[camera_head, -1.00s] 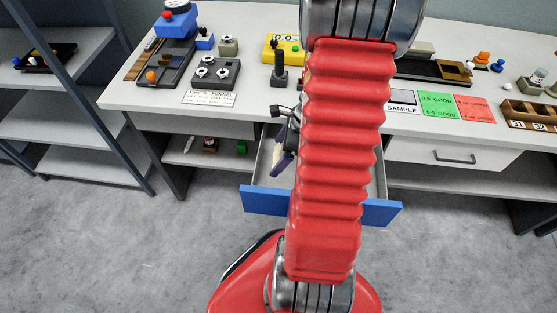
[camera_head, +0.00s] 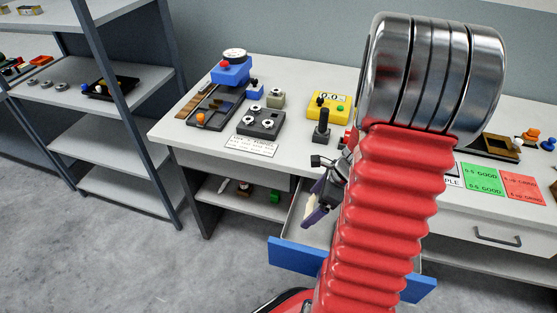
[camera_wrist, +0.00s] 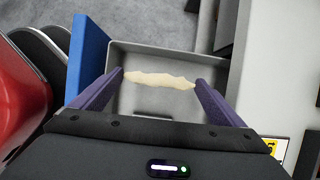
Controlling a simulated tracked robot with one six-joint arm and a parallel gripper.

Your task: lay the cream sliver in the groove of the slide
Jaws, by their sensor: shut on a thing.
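The cream sliver (camera_wrist: 160,79) is a pale, lumpy strip. In the wrist view it spans the gap between the two purple fingers of my gripper (camera_wrist: 160,82), which is shut on its ends. The open grey drawer (camera_wrist: 185,52) lies beneath it. In the head view my gripper (camera_head: 318,211) is small, over the left part of the drawer, and my red arm hides much around it. A long dark fixture (camera_head: 207,117) with an orange knob is on the bench's left end. I cannot tell whether it is the slide, and no groove is clear.
The drawer's blue front (camera_head: 300,257) juts out from the bench. A grey block with dials (camera_head: 260,122), a black joystick (camera_head: 321,130) and a yellow meter (camera_head: 328,104) stand on the bench top. A shelf rack (camera_head: 128,130) stands at the left, with open floor before it.

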